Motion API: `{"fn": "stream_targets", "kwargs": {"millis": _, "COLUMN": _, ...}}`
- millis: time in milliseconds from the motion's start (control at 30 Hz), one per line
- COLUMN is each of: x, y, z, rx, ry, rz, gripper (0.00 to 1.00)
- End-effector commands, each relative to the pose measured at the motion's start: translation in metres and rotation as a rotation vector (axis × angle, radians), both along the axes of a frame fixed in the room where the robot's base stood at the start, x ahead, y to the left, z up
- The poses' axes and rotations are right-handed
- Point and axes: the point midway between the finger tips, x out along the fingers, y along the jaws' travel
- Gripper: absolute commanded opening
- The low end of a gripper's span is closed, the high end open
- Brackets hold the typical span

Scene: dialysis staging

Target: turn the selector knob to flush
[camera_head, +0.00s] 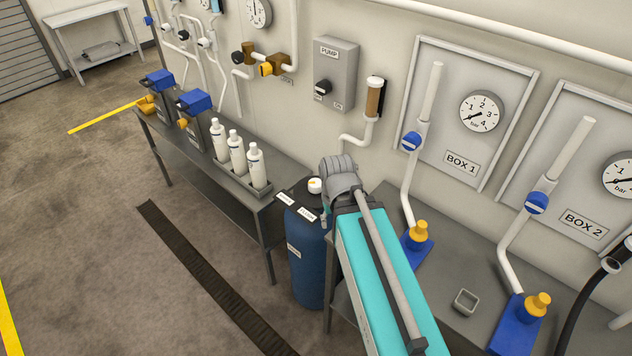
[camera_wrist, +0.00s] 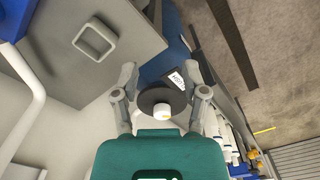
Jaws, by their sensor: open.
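The selector knob (camera_head: 315,185) is white with a yellow mark and sits on the dark top of a blue tank (camera_head: 306,262). Two white labels lie in front of it, and their print is too small to read surely. In the wrist view the knob (camera_wrist: 162,111) shows between the fingers of my gripper (camera_wrist: 160,82), which is open with a gap on both sides. A white label (camera_wrist: 176,80) lies beyond the knob there. In the head view my gripper is mostly hidden by my arm, close to the right of the knob.
A bench (camera_head: 262,203) with white bottles (camera_head: 237,153) stands left of the tank. Another bench (camera_head: 452,262) on the right holds blue and yellow fittings and a small square cup (camera_head: 466,302). The wall behind carries pipes and a pump switch box (camera_head: 335,75). The floor in front is open.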

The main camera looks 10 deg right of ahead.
Motion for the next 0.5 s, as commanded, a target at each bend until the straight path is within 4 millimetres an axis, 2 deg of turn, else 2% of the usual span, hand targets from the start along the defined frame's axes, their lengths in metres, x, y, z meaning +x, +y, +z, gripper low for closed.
{"fn": "stream_targets", "kwargs": {"millis": 167, "x": 0.000, "y": 0.000, "z": 0.000, "rx": 0.000, "ry": 0.000, "rz": 0.000, "gripper": 0.57}}
{"fn": "stream_targets", "kwargs": {"millis": 267, "x": 0.001, "y": 0.000, "z": 0.000, "rx": 0.000, "ry": 0.000, "rz": -0.001, "gripper": 0.72}}
{"fn": "stream_targets", "kwargs": {"millis": 400, "x": 0.012, "y": 0.000, "z": 0.000, "rx": 0.000, "ry": 0.000, "rz": -0.022, "gripper": 0.98}}
{"fn": "stream_targets", "kwargs": {"millis": 467, "x": 0.022, "y": 0.000, "z": -0.001, "rx": 0.000, "ry": 0.000, "rz": -0.045, "gripper": 1.00}}
{"fn": "stream_targets", "kwargs": {"millis": 500, "x": 0.030, "y": -0.006, "z": -0.001, "rx": 0.000, "ry": 0.000, "rz": -0.062, "gripper": 1.00}}
